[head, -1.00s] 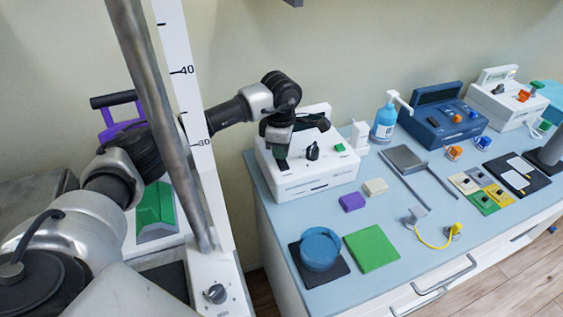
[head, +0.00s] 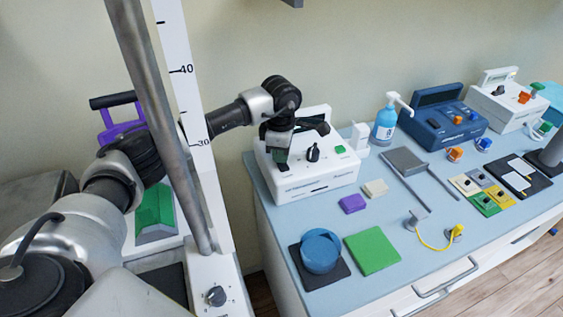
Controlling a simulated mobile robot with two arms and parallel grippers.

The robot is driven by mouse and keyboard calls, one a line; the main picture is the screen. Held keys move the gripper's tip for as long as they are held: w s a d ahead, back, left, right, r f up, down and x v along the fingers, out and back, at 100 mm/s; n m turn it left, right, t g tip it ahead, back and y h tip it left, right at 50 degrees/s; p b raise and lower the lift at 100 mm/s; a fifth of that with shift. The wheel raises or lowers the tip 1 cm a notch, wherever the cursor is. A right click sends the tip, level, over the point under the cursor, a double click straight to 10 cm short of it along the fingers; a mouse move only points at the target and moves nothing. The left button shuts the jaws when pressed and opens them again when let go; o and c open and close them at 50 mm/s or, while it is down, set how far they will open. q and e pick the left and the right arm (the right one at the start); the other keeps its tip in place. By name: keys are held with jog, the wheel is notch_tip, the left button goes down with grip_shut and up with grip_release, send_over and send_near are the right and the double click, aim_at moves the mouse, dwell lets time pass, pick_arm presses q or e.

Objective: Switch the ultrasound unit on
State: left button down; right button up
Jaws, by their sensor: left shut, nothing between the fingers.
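A white unit (head: 318,179) stands at the left end of the blue-topped cabinet; its small front lettering is unreadable, so I cannot confirm it is the ultrasound unit. On its sloped top are a black knob (head: 313,154), a green button (head: 340,149) and a dark part, perhaps a switch, at the left (head: 282,168). My left gripper (head: 279,157) points down over the left part of this top, shut and empty. Its fingertips overlap the dark part, and I cannot tell whether they touch it. My right gripper is out of view.
A blue unit (head: 450,133) and another white unit (head: 505,107) stand farther right, past a blue pump bottle (head: 384,127). Purple (head: 352,203) and cream (head: 375,188) blocks, a green pad (head: 373,250) and a blue round piece (head: 320,252) lie in front. A measuring column rises at left.

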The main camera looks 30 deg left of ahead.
pick_arm(q)
jog(key=shift+r+p, duration=1.75)
jog(key=shift+r, duration=1.6)
